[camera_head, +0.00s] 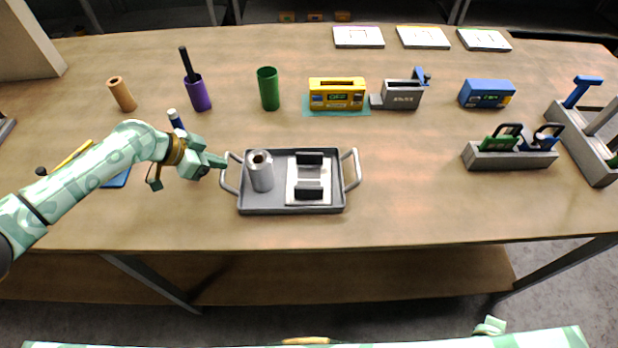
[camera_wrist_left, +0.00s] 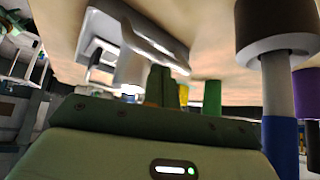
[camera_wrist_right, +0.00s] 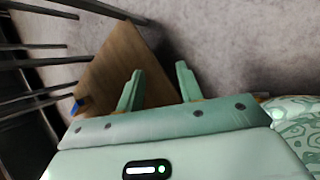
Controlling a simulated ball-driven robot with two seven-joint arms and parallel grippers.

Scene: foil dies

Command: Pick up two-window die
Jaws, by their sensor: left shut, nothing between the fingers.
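I cannot tell for certain which piece is the two-window die. A grey rack (camera_head: 512,157) at the right holds a green-handled piece (camera_head: 502,138) and a blue-handled piece (camera_head: 541,138), side by side; their lower parts are hidden. My left gripper (camera_head: 222,161) is shut and empty beside the left handle of a grey tray (camera_head: 290,209), far from that rack. Its closed fingers also show in the left wrist view (camera_wrist_left: 159,86). My right gripper (camera_wrist_right: 158,88) is open and empty in the right wrist view, with the grey floor and a wooden surface beyond.
The tray holds a silver cylinder (camera_head: 261,172) and a white plate with black blocks (camera_head: 309,191). A yellow box (camera_head: 337,93), a grey device (camera_head: 402,95) and a blue box (camera_head: 486,93) stand behind. A green cup (camera_head: 268,88) stands farther left. The bench is clear between tray and rack.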

